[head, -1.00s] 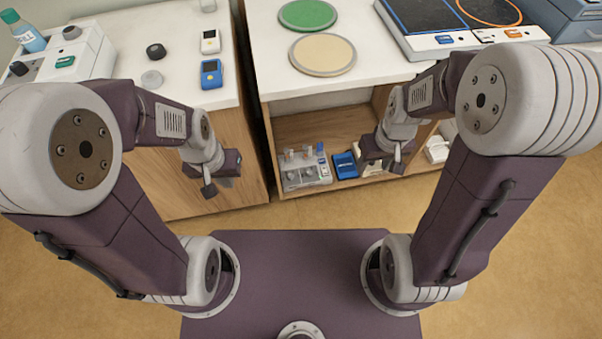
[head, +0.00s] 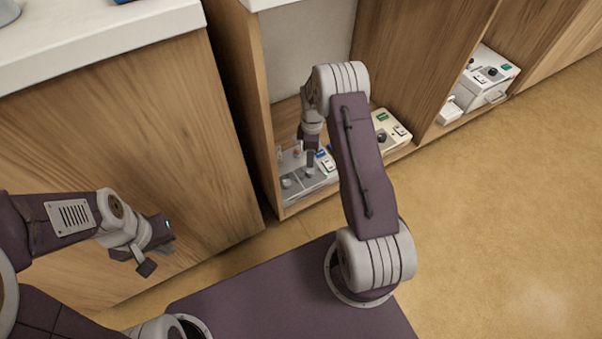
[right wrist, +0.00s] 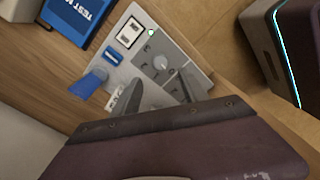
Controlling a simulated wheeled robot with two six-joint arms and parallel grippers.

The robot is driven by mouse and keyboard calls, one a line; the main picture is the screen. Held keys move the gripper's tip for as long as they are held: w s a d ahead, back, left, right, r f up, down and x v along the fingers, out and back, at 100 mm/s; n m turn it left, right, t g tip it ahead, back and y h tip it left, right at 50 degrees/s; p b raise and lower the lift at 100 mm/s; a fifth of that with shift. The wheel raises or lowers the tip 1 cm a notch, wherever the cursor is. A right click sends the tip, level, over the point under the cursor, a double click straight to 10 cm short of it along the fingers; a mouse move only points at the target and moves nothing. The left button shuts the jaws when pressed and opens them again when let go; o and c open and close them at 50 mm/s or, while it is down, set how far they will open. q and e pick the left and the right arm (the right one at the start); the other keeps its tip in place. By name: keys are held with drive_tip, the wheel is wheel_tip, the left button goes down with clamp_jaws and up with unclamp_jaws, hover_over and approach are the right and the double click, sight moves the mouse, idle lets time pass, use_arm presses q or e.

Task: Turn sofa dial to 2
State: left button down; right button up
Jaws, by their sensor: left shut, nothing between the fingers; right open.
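A grey panel (head: 292,193) sits in the low open shelf in the head view. I cannot read a dial number or a sofa label. My right gripper (head: 309,156) is over the panel; in the wrist view its open fingers (right wrist: 157,92) point at the panel, with the dial between and beyond the tips. My left gripper (head: 143,261) is shut and empty before the wooden cabinet.
A cream unit with a black knob (head: 391,131) stands in the shelf behind my right arm. A white unit (head: 492,72) stands further right. A blue box marked "TEST" (right wrist: 80,16) lies beside the panel. Shelf walls flank the right gripper; the floor at right is clear.

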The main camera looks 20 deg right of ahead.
sight(310, 170)
drive_tip(key=f+b, duration=0.7)
drive_tip(key=f, duration=0.2)
drive_tip(key=shift+s, duration=0.2)
drive_tip(key=shift+r, duration=0.1)
clamp_jaws()
